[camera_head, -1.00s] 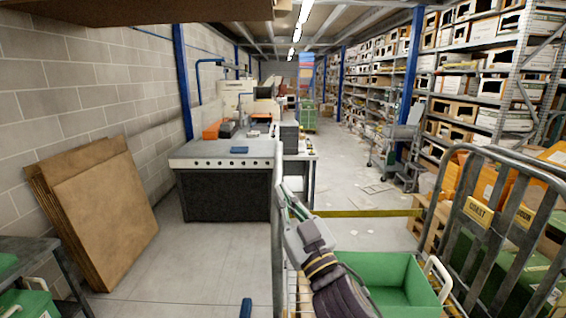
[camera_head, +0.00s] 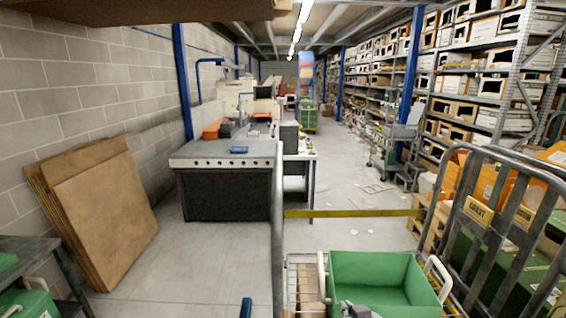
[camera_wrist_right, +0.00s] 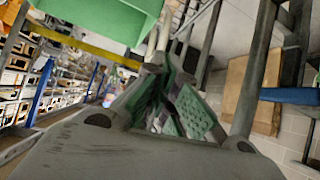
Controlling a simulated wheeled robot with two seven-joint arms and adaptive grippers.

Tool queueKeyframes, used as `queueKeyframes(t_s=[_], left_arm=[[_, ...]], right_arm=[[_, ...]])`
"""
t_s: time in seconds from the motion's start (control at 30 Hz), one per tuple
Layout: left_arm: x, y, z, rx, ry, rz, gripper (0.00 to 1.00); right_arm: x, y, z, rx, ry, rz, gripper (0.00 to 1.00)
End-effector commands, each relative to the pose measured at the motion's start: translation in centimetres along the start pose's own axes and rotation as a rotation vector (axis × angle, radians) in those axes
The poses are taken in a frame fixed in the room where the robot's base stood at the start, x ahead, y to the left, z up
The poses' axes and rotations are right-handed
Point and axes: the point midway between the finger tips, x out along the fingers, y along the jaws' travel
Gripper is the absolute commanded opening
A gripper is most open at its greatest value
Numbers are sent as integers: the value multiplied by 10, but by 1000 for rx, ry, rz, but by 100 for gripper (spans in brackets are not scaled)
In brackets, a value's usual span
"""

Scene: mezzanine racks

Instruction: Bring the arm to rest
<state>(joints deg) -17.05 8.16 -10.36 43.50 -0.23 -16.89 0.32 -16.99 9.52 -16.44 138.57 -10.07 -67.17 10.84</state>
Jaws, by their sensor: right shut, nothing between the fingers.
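My right gripper (camera_wrist_right: 168,105) shows in the right wrist view, its green-padded fingers shut with nothing between them. In the head view only a small grey piece of what looks like my right arm shows at the bottom edge, in front of the green crate (camera_head: 375,270). The crate is open, with white handles, and looks empty where I can see into it. It also shows in the right wrist view (camera_wrist_right: 105,18), at the upper left and apart from the fingers. My left gripper is in neither view.
A grey metal post (camera_head: 278,240) rises left of the crate. A cart's grey rail frame (camera_head: 530,205) stands at the right. A yellow bar (camera_head: 360,213) crosses beyond the crate. A dark-fronted bench (camera_head: 225,190) and leaning brown boards (camera_head: 105,215) are at the left. Floor between them is clear.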

Motion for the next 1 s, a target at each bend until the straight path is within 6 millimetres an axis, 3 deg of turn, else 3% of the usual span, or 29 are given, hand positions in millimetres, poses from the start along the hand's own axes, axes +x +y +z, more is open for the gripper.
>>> queueKeyframes(t_s=[0.03,0.2,0.4,0.8,1.0], left_arm=[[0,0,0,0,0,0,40],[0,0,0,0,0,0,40],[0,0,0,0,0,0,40],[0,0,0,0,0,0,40],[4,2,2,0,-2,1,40]], right_arm=[[-1,4,21,1,-62,1,0],[-13,15,85,-1,-259,-4,0],[-30,22,138,-7,-426,-21,0],[-62,28,200,-15,-633,-55,0],[-43,27,217,-17,-642,-57,0]])
